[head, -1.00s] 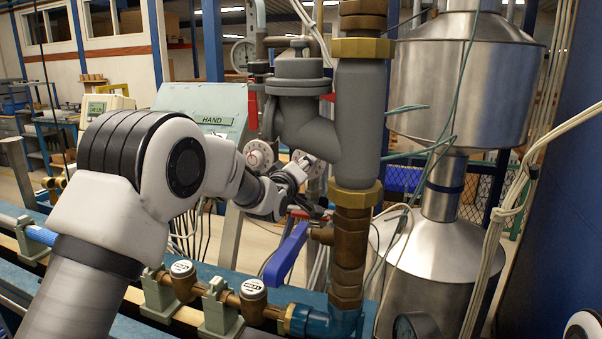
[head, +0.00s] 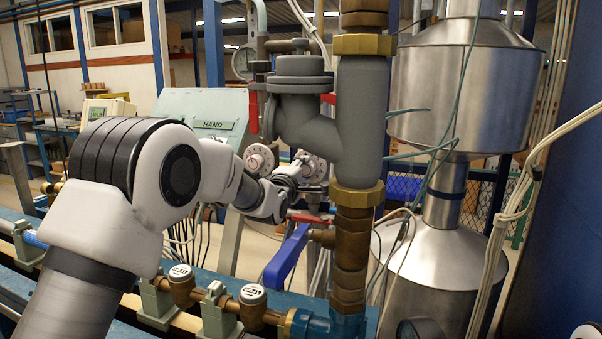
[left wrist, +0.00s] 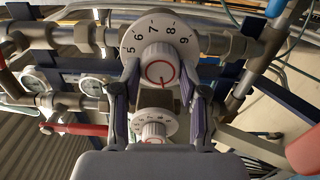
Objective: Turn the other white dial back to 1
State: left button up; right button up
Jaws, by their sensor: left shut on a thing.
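Two white dials show in the head view: the left dial (head: 259,158) is free, and the right dial (head: 316,169) is at my left gripper (head: 298,172). In the left wrist view, a large white dial (left wrist: 160,30) with the numbers 5 to 9 at its upper rim sits at the fingertips. My left gripper (left wrist: 160,75) is shut on its knob, which has a red ring and a red line. The second dial (left wrist: 153,125) shows smaller, lower between the fingers, its numbers too small to read. The right gripper is out of view.
A grey valve body and brass pipe (head: 358,120) stand just right of the dials. A blue lever (head: 287,258) is below. A sloped panel marked HAND (head: 205,120) is behind on the left. Pipes (left wrist: 75,40) flank the dial in the wrist view.

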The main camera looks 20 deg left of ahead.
pick_arm(q)
jog(key=shift+r, duration=0.25)
jog(key=o, duration=1.1)
jog(key=shift+w+d, duration=0.15)
jog(key=shift+o, duration=0.2)
jog(key=shift+w+d+f, duration=0.15)
jog(key=shift+d+f, duration=0.05)
jog(key=shift+s+a, duration=0.15)
jog(key=shift+s, duration=0.05)
jog(key=s, duration=1.1)
jog(key=shift+s, duration=0.3)
jog(key=shift+a, duration=0.1)
